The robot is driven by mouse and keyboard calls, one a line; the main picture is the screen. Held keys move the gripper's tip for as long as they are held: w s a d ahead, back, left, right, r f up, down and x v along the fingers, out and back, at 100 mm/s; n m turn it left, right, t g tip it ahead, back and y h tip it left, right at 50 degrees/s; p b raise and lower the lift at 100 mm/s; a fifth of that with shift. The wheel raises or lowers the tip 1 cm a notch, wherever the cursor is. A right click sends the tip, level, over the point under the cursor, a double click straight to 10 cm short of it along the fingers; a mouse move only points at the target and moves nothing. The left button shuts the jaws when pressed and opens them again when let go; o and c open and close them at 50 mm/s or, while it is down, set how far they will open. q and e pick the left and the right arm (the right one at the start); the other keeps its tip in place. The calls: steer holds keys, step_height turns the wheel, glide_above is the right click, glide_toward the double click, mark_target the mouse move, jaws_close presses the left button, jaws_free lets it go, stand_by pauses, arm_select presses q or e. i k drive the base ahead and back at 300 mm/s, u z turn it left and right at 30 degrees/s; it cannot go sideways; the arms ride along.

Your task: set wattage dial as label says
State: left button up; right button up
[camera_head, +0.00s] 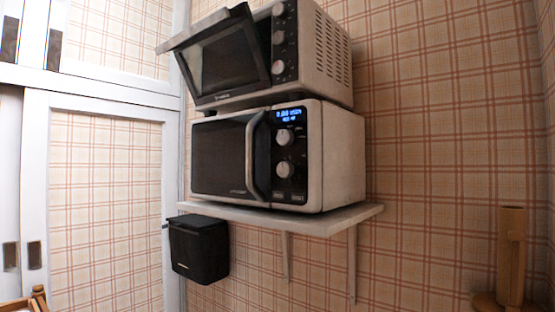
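A microwave (338,158) with a dark door and a curved handle (252,155) stands on a wall shelf, its door shut. Its black panel on the right has a lit blue display (289,115), whose text is too small to read surely. Below the display are an upper dial (284,137) and a lower dial (285,169), both round and silver. Their pointer settings and printed marks are too small to tell. I cannot make out a separate label. Neither of my grippers is in view.
A toaster oven (322,52) sits on top of the microwave, its door (228,55) partly open. The shelf (330,221) has brackets below. A black box (199,250) is under its left end. A wooden cylinder (511,255) stands at right. White-framed panels (105,210) are at left.

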mark_target(284, 137)
steer(key=u, duration=1.65)
steer(key=i, duration=1.8)
steer(key=z, duration=3.65)
